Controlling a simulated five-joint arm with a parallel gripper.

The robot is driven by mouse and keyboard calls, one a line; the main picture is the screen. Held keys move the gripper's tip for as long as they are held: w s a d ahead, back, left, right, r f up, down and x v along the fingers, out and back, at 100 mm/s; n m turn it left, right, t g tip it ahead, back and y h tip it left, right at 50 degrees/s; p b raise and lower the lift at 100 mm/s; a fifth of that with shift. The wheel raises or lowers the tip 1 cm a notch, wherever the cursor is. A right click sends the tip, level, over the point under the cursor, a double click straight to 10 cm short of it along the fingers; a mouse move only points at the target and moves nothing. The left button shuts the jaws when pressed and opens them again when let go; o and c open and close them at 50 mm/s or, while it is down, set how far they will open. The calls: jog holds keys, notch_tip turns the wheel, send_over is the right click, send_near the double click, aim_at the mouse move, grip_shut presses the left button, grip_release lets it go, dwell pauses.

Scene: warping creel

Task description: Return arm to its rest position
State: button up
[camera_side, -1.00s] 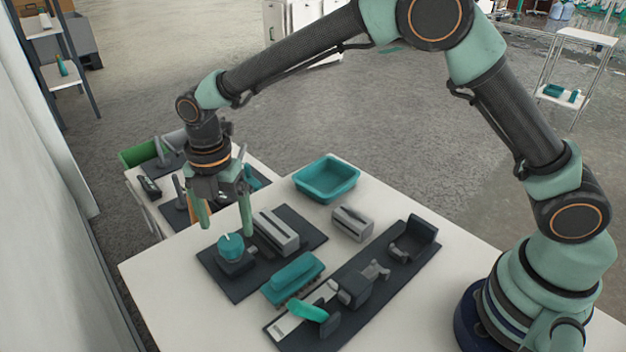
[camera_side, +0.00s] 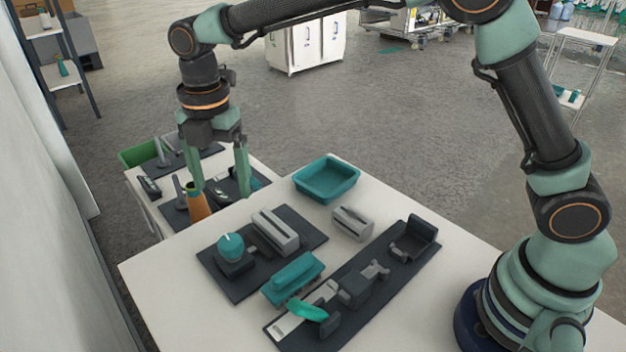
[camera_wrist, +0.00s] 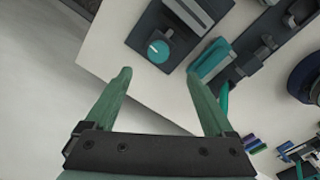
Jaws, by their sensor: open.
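My gripper (camera_side: 219,192) hangs above the back left part of the white table in the side view, pointing down. Its two green fingers are spread wide with nothing between them.
A teal tray (camera_side: 327,180) is at the back. A dark rail fixture (camera_side: 360,285) crosses the front.

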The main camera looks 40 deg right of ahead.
jog(key=s+d+r+m+t, duration=0.1)
jog(key=s+d+r+m, duration=0.25)
jog(key=d+m, duration=0.3)
jog(key=s+d+r+m+t, duration=0.2)
jog(key=d+r+m, duration=0.3)
jog(key=d, duration=0.3)
jog(key=s+d+f+m+t, duration=0.2)
jog(key=s+d+m, duration=0.7)
jog(key=m, duration=0.4)
jog(key=shift+s+d, duration=0.25)
jog(key=shift+d, duration=0.05)
